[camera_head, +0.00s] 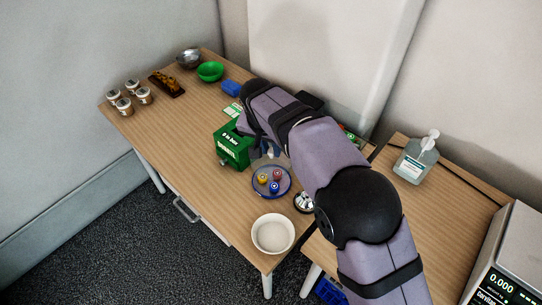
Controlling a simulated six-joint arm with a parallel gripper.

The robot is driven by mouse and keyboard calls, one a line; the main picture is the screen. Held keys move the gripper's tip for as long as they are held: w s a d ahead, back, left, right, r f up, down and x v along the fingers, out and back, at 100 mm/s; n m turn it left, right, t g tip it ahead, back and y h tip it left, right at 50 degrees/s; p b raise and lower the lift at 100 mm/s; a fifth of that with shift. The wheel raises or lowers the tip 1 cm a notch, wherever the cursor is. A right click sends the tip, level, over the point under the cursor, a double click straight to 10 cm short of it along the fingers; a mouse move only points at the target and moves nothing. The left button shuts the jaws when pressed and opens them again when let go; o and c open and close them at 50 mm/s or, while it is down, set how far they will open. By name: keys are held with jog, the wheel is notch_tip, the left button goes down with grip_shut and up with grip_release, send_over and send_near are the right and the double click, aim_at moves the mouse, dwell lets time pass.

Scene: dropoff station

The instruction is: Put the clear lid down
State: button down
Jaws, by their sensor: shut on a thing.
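My gripper (269,152) is small in the view and partly hidden behind my arm. It points down just behind a round tray (259,190) and is shut on the clear lid (262,163). The lid is see-through and faint, so its edges are hard to make out. It shows at the back part of the tray; I cannot tell whether it touches the tray. On the tray stand a yellow piece (262,179), a red piece (277,174) and a blue piece (274,187).
A green box (232,146) stands close left of the tray. A white bowl (273,233) is in front, near the table edge. Jars (124,106), a green bowl (210,71) and a metal bowl (188,58) stand farther left. A pump bottle (415,160) is right. Bare wood (170,135) shows left of the box.

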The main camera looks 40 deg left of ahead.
jog(key=shift+r, duration=0.2)
jog(key=shift+s+a+f+b, duration=0.15)
jog(key=shift+s+f+b, duration=0.1)
jog(key=shift+s+b, duration=0.1)
jog(key=s+a+n+y+b, duration=0.1)
jog(key=s+n+b, duration=0.3)
jog(key=s+b, duration=0.4)
jog(key=s, duration=0.5)
jog(key=shift+s+f+g, duration=0.25)
jog(key=shift+s+g, duration=0.1)
jog(key=shift+g, duration=0.05)
jog(key=shift+f, duration=5.05)
jog(key=shift+f, duration=0.2)
